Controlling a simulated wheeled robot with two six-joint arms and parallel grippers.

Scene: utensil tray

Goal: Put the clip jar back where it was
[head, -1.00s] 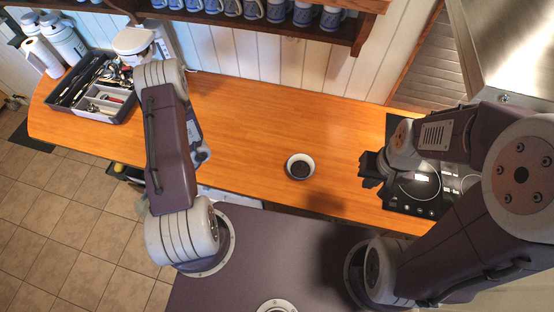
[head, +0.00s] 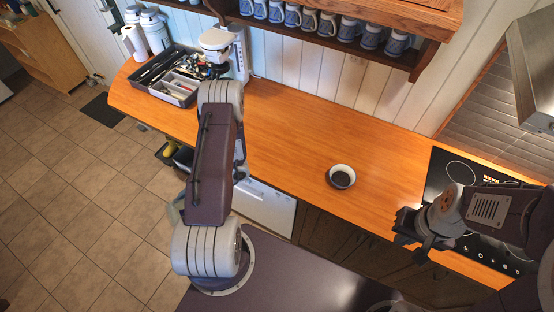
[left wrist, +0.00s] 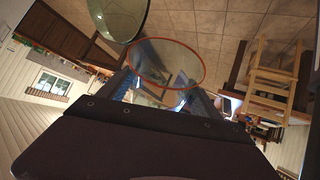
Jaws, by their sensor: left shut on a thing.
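The clip jar (left wrist: 180,65) is clear glass with an orange seal around its mouth. In the left wrist view it sits between the fingers of my left gripper (left wrist: 163,88), which is shut on it. Its round glass lid (left wrist: 118,15) hangs open at the top of that view. In the head view my left arm hides most of the jar and the gripper. My right gripper (head: 412,232) hovers near the counter's front edge by the hob, with nothing seen in it; its jaw gap is unclear.
On the wooden counter (head: 285,130) stand a dark-filled white bowl (head: 341,176), a grey utensil tray (head: 180,98), a white appliance (head: 217,40) and canisters (head: 155,32). A mug shelf (head: 390,72) hangs above. The black hob (head: 438,180) is right. The counter's middle is mostly clear.

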